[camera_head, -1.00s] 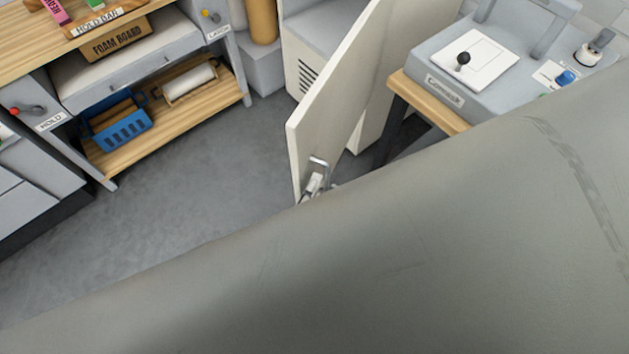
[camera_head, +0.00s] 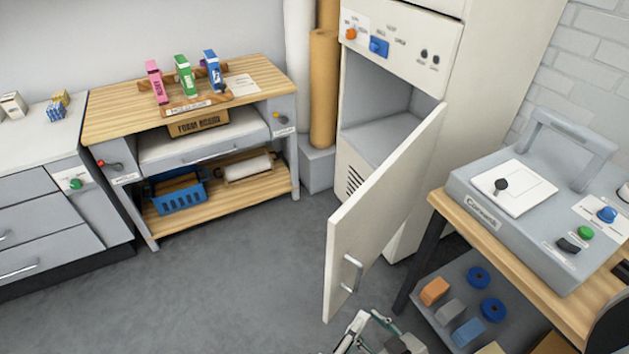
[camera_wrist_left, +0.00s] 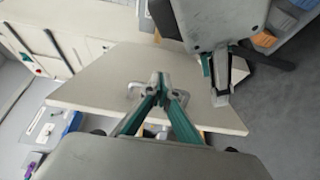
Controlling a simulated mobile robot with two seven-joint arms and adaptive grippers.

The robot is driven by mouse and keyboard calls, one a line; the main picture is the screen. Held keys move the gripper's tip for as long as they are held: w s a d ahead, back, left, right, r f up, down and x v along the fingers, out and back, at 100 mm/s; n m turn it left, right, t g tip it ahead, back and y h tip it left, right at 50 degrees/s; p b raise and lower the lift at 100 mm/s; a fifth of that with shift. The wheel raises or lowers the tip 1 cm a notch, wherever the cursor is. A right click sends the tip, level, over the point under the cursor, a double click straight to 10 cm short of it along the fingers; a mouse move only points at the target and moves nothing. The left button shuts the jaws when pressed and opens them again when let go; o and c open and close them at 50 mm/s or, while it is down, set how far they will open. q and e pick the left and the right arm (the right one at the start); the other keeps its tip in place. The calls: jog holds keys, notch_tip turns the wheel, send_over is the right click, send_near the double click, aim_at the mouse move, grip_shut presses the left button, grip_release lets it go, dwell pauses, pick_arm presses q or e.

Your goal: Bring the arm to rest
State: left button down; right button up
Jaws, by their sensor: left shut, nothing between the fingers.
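My left gripper (camera_head: 372,322) shows at the bottom edge of the head view, partly cut off, just below the open cabinet door (camera_head: 378,215) and its handle (camera_head: 351,273). In the left wrist view, the left gripper's green-sided fingers (camera_wrist_left: 160,84) meet at the tips with nothing between them. The door (camera_wrist_left: 90,82) lies behind them there, and its handle (camera_wrist_left: 134,88) shows just left of the fingertips. A second gripper of mine, the right one (camera_wrist_left: 221,88), shows in the left wrist view beside the left; its fingers overlap, so its opening is unclear.
The tall white cabinet (camera_head: 440,40) stands open, its visible compartment empty. A bench with a grey press (camera_head: 530,210) stands at right, with several blocks and rings on its lower shelf (camera_head: 432,318). A wooden workbench (camera_head: 110,125) stands at left. The floor (camera_head: 220,275) between is clear.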

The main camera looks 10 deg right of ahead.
pick_arm(q)
jog(key=a+f+m+y, duration=0.3)
jog(key=a+m, duration=0.1)
jog(key=a, duration=0.8)
jog(key=w+a+f+m+y, duration=0.1)
jog(key=a+f+m+y, duration=0.2)
jog(key=a, duration=0.9)
jog(key=w+a+f+m+g+y, duration=0.1)
jog(key=a+f+m+y, duration=0.2)
jog(key=a, duration=1)
jog(key=m+y, duration=0.1)
jog(key=m, duration=0.2)
jog(key=shift+y, duration=0.4)
